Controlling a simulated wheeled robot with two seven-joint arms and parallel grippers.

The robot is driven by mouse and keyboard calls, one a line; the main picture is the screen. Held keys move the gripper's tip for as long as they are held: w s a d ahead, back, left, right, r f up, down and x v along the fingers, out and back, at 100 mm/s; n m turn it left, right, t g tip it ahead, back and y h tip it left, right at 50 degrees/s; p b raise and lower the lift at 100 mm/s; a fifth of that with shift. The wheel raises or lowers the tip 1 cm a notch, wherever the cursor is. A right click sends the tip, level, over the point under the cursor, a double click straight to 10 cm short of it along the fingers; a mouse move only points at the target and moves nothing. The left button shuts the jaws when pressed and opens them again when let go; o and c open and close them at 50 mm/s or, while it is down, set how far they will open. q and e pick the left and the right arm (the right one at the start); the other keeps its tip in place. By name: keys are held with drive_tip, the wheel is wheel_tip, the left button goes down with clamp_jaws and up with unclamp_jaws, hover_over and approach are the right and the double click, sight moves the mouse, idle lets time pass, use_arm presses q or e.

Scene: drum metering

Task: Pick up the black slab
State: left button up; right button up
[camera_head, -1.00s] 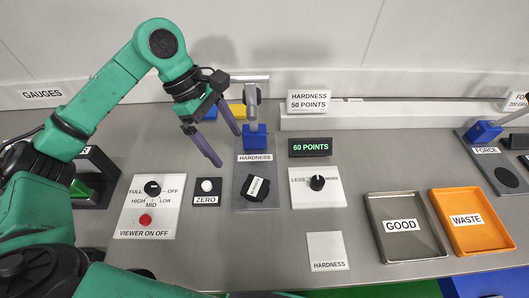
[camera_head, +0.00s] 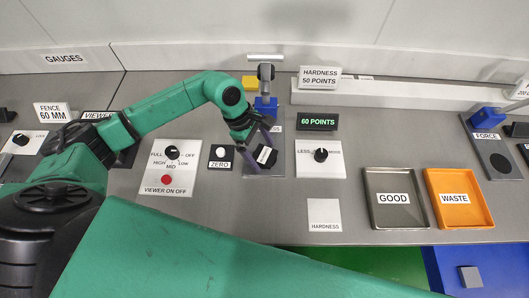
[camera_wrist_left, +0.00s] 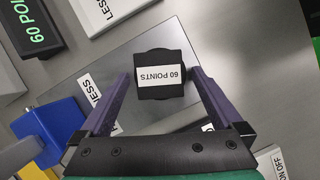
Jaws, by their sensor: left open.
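The black slab (camera_head: 266,155) lies on the grey plate (camera_head: 291,170) of the hardness gauge and is partly hidden by my gripper. In the left wrist view the slab (camera_wrist_left: 160,85) carries a white label reading "60 POINTS", with a rounded dark shape showing at its edges. My left gripper (camera_head: 259,158) is over the plate, its purple fingers spread on either side of the slab. In the left wrist view the open left gripper (camera_wrist_left: 161,74) shows gaps between both fingers and the slab. My right gripper is out of view.
The blue gauge head (camera_head: 266,106) stands behind the slab, with a "60 POINTS" display (camera_head: 317,122) to its right. A LESS dial panel (camera_head: 320,170) and ZERO button (camera_head: 221,153) flank the plate. GOOD (camera_head: 395,222) and WASTE (camera_head: 460,222) trays stand at the right.

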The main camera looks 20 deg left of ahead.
use_arm(q)
drive_tip(key=c, duration=1.5)
